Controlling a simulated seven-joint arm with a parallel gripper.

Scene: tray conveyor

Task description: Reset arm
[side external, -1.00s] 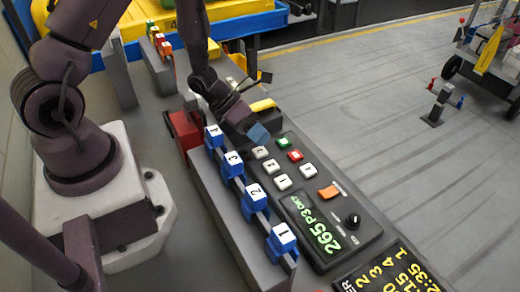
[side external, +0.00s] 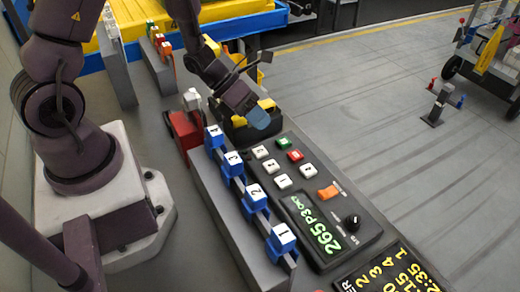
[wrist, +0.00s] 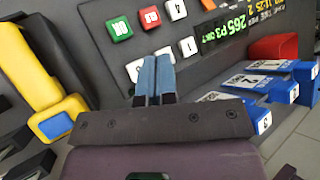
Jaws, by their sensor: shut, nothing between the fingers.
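My gripper (side external: 260,120) is in the side external view, above the far end of the black control panel (side external: 345,246). In the wrist view my gripper (wrist: 155,62) shows its two blue fingertips together, with nothing between them. Under the fingers in that view lies the panel with white, green and red buttons. The panel's display (side external: 318,220) reads green digits and letters. The gripper looks raised above the panel, apart from the buttons.
A grey rail (side external: 222,222) with several numbered blue blocks (side external: 255,195) runs beside the panel. A red block (side external: 183,130) stands at its far end. A yellow-and-black item (side external: 240,128) sits beyond the panel. Open floor (side external: 380,100) lies to the right.

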